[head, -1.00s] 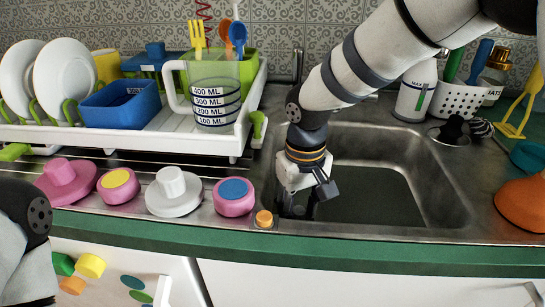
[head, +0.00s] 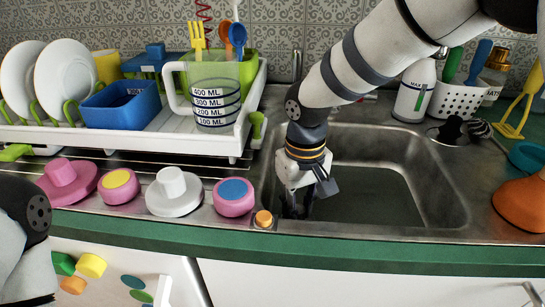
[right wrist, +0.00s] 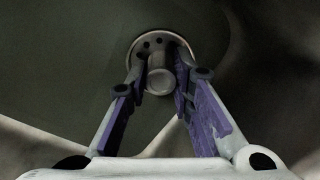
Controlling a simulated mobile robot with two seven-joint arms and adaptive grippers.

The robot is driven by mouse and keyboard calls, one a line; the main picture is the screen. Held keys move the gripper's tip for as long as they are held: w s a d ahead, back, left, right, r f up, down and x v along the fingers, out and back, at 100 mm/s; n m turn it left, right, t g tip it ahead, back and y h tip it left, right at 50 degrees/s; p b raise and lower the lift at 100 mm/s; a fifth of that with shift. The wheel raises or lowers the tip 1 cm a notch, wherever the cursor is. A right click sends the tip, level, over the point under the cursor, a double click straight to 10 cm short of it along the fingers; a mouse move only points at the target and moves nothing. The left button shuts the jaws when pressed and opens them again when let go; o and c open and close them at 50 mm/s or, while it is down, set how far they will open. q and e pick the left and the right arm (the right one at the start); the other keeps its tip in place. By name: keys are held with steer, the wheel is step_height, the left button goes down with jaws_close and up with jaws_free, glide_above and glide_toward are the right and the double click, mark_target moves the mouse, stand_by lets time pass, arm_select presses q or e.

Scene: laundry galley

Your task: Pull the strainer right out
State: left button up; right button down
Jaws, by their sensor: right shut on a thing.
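The strainer (right wrist: 149,43) is a round grey metal disc with holes and a central knob (right wrist: 160,80), seen at the top middle of the right wrist view. My right gripper (right wrist: 161,75) has its two fingers on either side of the knob and is shut on it. In the head view my right gripper (head: 300,208) points down into the left part of the sink (head: 440,180). The strainer is not clear to see there, and I cannot tell whether it is lifted off its seat. My left gripper is out of view; only part of that arm shows at the left.
A white dish rack (head: 165,140) with a measuring jug (head: 214,95) stands left of the sink. An orange object (head: 522,207) lies right of the sink. The sink's right half is free.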

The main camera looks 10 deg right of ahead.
mark_target(298, 208)
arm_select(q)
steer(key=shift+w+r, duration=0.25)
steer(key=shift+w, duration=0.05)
arm_select(e)
steer(key=shift+r, duration=0.65)
steer(key=shift+r+p, duration=0.75)
steer(key=shift+r, duration=1.25)
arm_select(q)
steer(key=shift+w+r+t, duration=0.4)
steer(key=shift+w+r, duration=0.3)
